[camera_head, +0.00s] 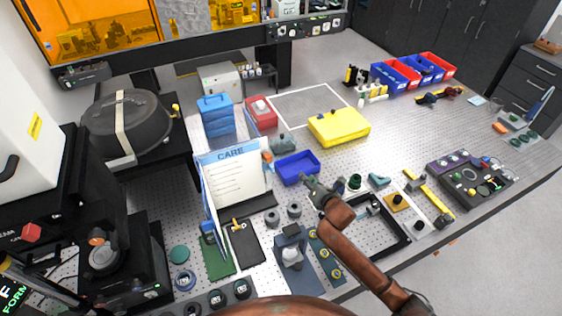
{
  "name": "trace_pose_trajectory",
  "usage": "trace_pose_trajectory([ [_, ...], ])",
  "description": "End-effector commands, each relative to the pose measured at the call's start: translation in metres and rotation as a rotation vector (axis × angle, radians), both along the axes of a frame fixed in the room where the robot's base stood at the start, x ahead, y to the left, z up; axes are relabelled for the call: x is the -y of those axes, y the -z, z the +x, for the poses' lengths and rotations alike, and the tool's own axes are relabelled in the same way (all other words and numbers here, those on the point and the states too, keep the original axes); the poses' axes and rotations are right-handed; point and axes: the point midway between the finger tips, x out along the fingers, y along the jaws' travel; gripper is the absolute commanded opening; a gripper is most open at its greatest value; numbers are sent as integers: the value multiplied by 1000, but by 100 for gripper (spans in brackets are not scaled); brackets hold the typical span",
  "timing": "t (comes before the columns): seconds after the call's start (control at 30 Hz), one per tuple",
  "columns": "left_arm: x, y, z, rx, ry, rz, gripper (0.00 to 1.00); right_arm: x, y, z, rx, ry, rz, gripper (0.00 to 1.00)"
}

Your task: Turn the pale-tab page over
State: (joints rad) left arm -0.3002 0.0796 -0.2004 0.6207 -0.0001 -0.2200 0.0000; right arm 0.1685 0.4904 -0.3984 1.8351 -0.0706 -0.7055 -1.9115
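A standing flip booklet (236,182) headed "CARE" is left of the middle, its lined white page facing me. An orange tab (267,157) shows at its right edge and a blue piece (208,228) at its lower left. I cannot make out a pale tab for certain. My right gripper (312,183) is at the end of the brown arm from the lower right. It is to the right of the booklet, apart from it, by the front of the blue tray (297,168). It appears empty, but its finger gap is too small to judge. My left gripper is not in view.
A yellow case (339,126) and a red box (261,112) stand behind. Grey round parts (271,217) and a dark stand (292,258) are in front of the booklet. A black frame (385,240) lies right of my arm. Bare perforated bench (420,135) shows at back right.

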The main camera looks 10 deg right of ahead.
Motion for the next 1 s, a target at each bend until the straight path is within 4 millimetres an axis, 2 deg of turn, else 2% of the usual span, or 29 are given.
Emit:
trace_pose_trajectory([
  [0.03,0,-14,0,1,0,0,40,-34,-22,0,17,-76,-123,28],
  [0.1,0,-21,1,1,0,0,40,-68,-35,-4,39,-162,-283,28],
  [0.2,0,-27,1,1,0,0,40,-100,-47,-9,67,-243,-442,28],
  [0.3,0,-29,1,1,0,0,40,-115,-51,-11,80,-282,-523,28],
  [0.47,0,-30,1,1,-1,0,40,-122,-46,1,85,-293,-547,28],
  [0.8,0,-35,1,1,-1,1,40,-130,-27,46,84,-291,-541,28],
  [1.0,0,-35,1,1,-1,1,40,-131,-22,56,84,-291,-541,28],
])
